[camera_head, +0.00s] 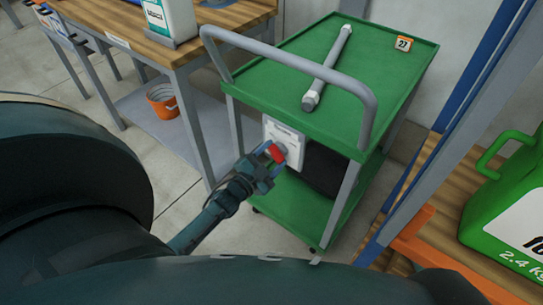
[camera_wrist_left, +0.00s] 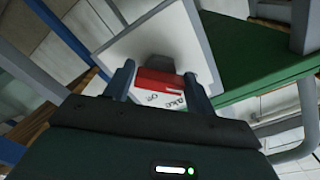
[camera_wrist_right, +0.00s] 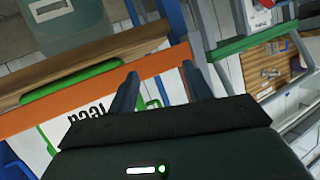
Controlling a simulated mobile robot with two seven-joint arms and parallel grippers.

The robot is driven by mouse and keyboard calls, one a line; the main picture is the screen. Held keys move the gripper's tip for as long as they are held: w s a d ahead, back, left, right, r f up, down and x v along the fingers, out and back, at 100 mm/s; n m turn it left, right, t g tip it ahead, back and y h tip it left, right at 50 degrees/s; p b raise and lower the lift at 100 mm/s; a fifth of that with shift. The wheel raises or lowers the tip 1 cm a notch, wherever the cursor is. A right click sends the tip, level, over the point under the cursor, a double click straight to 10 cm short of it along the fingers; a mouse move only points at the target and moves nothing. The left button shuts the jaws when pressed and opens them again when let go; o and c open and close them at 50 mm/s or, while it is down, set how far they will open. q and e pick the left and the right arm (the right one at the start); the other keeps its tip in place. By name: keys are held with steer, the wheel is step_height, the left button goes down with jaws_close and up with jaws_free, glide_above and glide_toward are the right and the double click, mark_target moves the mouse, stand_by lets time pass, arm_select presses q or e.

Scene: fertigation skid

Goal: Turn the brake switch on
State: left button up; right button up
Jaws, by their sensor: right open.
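The brake switch is a red handle (camera_head: 275,152) on a white panel (camera_head: 296,143) fixed to the end of a green cart. In the left wrist view the red handle (camera_wrist_left: 158,82) shows between my fingertips, with partly hidden lettering on the white panel (camera_wrist_left: 160,38) around it. My left gripper (camera_head: 268,168) is at the switch, with its fingers apart on either side of the handle. I cannot tell whether they touch it. My right gripper (camera_wrist_right: 158,75) is open and empty, and shows only in its own wrist view.
A wooden bench (camera_head: 215,15) stands left, an orange bucket (camera_head: 163,101) below. A green jug (camera_head: 510,195) stands right.

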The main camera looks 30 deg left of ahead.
arm_select(q)
steer(key=o, duration=0.3)
steer(key=shift+o, duration=0.2)
steer(key=s+a+p, duration=0.1)
steer(key=s, duration=1.2)
arm_select(e)
steer(key=shift+w+a+f, duration=0.1)
steer(key=shift+a, duration=0.15)
